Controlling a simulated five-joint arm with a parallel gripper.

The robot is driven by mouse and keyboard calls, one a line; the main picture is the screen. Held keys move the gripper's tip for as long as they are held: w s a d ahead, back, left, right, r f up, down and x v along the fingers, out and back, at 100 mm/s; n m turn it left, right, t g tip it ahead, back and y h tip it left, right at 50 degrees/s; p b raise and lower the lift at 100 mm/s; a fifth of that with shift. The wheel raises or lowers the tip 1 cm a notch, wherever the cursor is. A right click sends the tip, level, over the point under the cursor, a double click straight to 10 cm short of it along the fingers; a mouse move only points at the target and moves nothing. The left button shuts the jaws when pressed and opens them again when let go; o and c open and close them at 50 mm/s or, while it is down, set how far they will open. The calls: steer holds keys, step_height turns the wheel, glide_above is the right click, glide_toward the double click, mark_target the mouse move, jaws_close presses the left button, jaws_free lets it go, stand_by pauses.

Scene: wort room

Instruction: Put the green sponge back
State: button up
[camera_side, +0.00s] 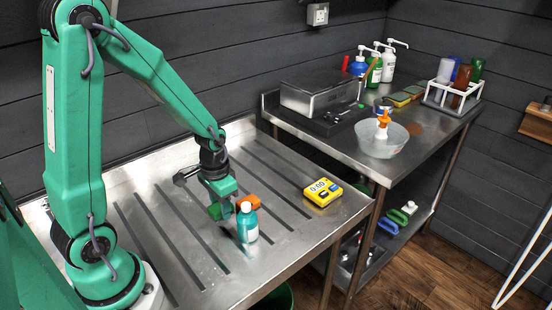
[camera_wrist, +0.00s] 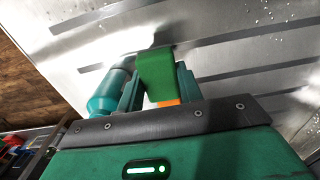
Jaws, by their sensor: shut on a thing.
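In the wrist view the green sponge (camera_wrist: 155,75) is pinched between the two teal fingers of my gripper (camera_wrist: 157,78). In the side view my gripper (camera_side: 223,202) hangs low over the grooved steel drainboard (camera_side: 160,225), with the sponge (camera_side: 214,212) at its fingers. I cannot tell whether the sponge touches the metal. An orange patch (camera_wrist: 168,102) shows beside the sponge near the palm, and an orange piece (camera_side: 249,201) shows just right of the fingers. I cannot tell whether it belongs to the sponge.
A teal bottle (camera_side: 247,226) with an orange cap stands close beside my gripper. A yellow timer (camera_side: 322,192) lies to the right.

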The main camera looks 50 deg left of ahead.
steer(key=shift+f, duration=1.65)
steer(key=shift+f, duration=0.1)
steer(key=o, duration=1)
steer(key=shift+o, duration=0.2)
steer(key=shift+r, duration=6.15)
steer(key=shift+r, duration=0.1)
